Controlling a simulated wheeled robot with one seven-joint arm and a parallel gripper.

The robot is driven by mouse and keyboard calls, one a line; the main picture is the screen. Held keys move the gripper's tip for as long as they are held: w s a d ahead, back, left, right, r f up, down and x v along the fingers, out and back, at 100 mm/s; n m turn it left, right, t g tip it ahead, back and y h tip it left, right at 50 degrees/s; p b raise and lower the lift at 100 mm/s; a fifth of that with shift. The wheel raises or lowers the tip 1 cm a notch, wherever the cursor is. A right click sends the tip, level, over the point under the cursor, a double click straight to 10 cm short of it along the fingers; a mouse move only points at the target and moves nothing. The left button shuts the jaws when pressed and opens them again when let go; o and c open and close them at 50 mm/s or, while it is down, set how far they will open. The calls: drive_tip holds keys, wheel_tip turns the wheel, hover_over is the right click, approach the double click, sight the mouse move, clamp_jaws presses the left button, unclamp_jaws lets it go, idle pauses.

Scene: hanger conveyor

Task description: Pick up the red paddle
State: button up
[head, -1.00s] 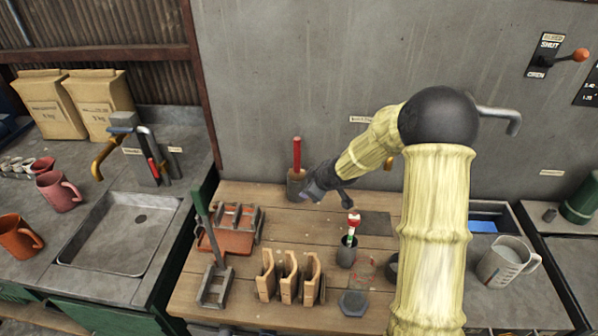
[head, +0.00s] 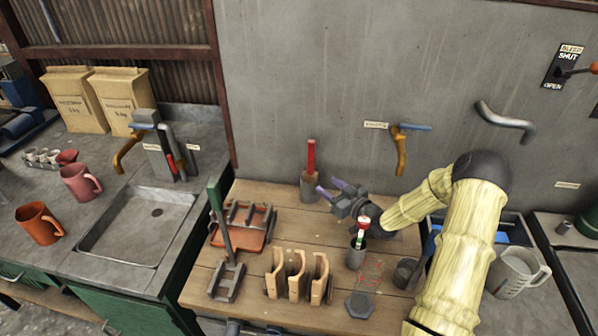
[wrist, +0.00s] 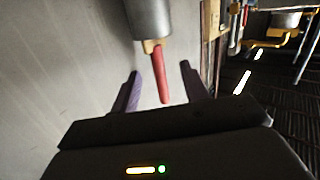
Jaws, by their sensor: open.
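The red paddle (head: 311,156) stands upright, handle up, in a brown-grey holder (head: 309,187) at the back of the wooden table, by the wall. Its lower part is hidden inside the holder. My gripper (head: 328,188) is open and empty, just right of the holder, with its purple-grey fingers pointing at it. In the wrist view the red handle (wrist: 162,80) shows between the spread fingers (wrist: 161,70), with the holder (wrist: 149,18) at the top. Whether the handle lies between the fingers in depth, I cannot tell.
A dark cup (head: 355,257) with a red-and-white tool stands near my wrist. Wooden slotted stands (head: 296,277), a reddish tray (head: 238,239) and a dark hexagonal block (head: 359,305) are on the table.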

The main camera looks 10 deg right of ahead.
sight(313, 168)
drive_tip(key=shift+s+d+r+m+t, duration=0.35)
drive_tip(key=shift+d+r+m+t, duration=0.15)
drive_tip(key=shift+m+t, duration=0.1)
drive_tip(key=p+x, duration=0.2)
drive_tip(key=x, duration=0.4)
drive_tip(key=shift+w+a+r+p, duration=0.1)
drive_tip(key=shift+w+a+p, duration=0.15)
drive_tip(key=shift+w+p, duration=0.1)
drive_tip(key=shift+w, duration=0.1)
